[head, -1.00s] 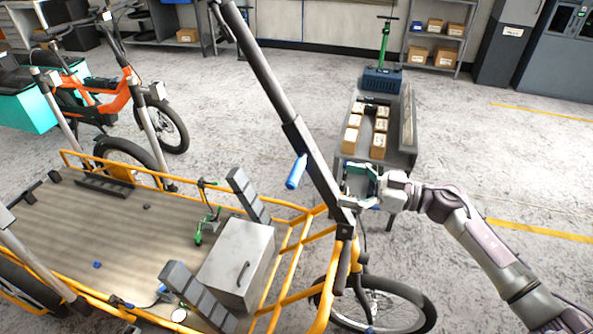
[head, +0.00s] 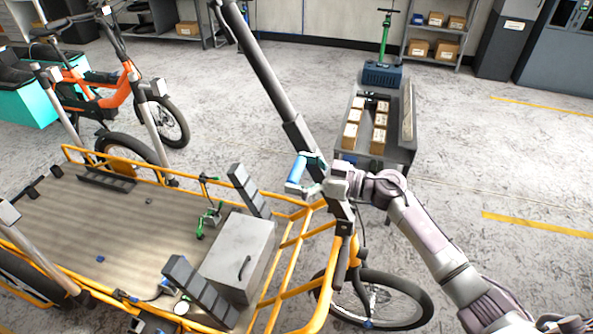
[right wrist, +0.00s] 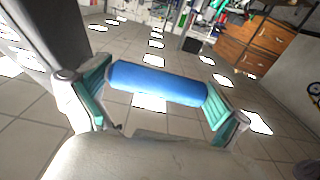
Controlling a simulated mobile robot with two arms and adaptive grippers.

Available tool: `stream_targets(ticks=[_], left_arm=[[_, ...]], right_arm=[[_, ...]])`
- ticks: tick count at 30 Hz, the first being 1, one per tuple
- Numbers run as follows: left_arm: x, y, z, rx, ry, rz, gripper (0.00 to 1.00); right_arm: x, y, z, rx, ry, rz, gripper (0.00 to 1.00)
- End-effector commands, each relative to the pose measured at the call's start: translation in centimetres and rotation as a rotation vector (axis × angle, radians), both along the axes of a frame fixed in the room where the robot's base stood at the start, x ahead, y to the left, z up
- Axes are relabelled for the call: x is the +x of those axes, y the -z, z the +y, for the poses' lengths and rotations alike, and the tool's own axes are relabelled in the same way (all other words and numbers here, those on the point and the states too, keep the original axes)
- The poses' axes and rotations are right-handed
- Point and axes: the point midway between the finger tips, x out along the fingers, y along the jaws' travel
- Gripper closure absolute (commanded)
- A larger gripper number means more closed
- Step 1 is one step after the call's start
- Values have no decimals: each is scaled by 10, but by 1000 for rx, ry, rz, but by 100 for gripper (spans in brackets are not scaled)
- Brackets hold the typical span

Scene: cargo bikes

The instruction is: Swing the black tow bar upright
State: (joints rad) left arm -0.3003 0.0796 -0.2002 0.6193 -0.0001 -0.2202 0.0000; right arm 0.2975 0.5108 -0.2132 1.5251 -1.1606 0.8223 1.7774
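The black tow bar (head: 262,70) rises at a slant from the front of the yellow-framed cargo bike (head: 300,245), leaning to the upper left in the head view. Its top is cut off by the frame. A blue cylindrical handle (head: 296,170) is beside its lower part. My right gripper (head: 308,174) is at this handle, with its wrist in front of the bar. In the right wrist view the handle (right wrist: 158,83) lies lengthwise across the gap between the wide-apart teal fingers (right wrist: 155,97). I cannot tell whether they touch its ends. My left gripper is not in view.
A grey box (head: 237,262) and dark ramps (head: 195,292) are on the bike's deck (head: 110,225). A cart with small boxes (head: 400,150) stands behind my right arm. An orange bike (head: 110,90) stands at the left. Floor at the right is clear.

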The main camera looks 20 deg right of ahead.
Motion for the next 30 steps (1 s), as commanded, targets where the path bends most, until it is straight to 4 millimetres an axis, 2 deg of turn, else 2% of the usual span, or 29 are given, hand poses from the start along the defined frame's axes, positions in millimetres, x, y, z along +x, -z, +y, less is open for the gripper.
stream_targets(ticks=[1, 2, 12, 17, 20, 30], left_arm=[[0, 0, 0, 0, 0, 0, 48], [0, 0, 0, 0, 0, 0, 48], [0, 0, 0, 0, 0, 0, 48], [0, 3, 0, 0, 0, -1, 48], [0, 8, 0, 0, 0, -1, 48], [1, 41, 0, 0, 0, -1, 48]], right_arm=[[0, 0, 0, 0, 0, 0, 8], [0, 0, 0, 0, 0, 0, 13], [0, 0, -1, 0, 1, 0, 69], [-3, -1, -6, 21, 1, -10, 69], [-12, -5, -18, 67, 1, -40, 69], [-53, -22, -80, 300, 3, -201, 69]])
